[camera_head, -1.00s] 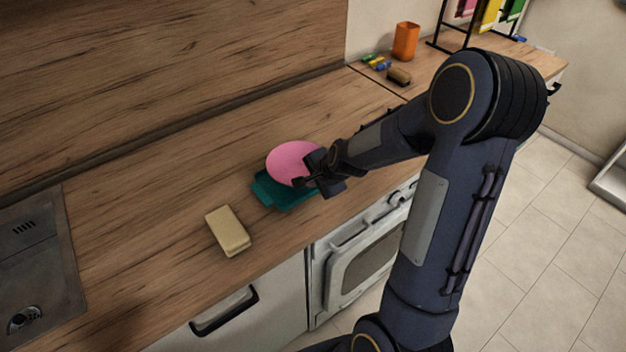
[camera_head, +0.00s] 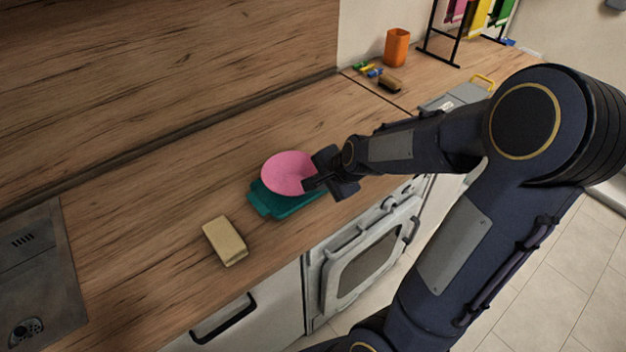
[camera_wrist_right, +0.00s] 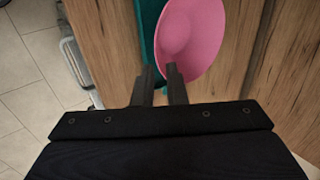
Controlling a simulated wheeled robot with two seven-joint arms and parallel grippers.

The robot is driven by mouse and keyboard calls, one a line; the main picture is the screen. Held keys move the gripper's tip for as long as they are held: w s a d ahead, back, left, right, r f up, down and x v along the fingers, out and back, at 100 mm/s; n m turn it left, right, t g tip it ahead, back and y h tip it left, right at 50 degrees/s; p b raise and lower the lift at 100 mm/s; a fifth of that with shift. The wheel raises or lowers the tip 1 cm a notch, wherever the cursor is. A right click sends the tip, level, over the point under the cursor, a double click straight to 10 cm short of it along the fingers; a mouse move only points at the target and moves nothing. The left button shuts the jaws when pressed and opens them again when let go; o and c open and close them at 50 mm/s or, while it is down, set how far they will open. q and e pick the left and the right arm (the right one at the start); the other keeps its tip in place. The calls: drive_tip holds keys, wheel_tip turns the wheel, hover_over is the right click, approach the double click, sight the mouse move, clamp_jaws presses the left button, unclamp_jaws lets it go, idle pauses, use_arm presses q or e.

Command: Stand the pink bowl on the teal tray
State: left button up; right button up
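The pink bowl (camera_head: 287,171) is at the teal tray (camera_head: 268,208), over its back part in the head view, with its rim reaching past the tray's back edge. I cannot tell whether it sits level. The bowl (camera_wrist_right: 200,35) and part of the tray (camera_wrist_right: 148,40) also show in the right wrist view. My right gripper (camera_head: 308,184) is at the bowl's right rim. My left gripper is not in view.
A beige block (camera_head: 225,241) lies left of the tray. A sink (camera_head: 35,270) is at the far left. The worktop between block and splashback is clear.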

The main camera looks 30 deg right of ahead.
drive_tip(key=s+a+r+n+y, duration=0.1)
drive_tip(key=s+a+r+n, duration=0.1)
drive_tip(key=s+a+n, duration=0.2)
drive_tip(key=s+a+r+n+g+y+b, duration=0.1)
drive_tip(key=s+a+n, duration=0.3)
drive_tip(key=s, duration=0.5)
drive_tip(key=s+a+r+n+y, duration=0.1)
drive_tip(key=s+a+r+n, duration=0.3)
drive_tip(key=s+n, duration=0.2)
drive_tip(key=shift+s+n, duration=0.15)
drive_tip(key=shift+n, duration=0.65)
drive_tip(key=shift+a, duration=0.1)
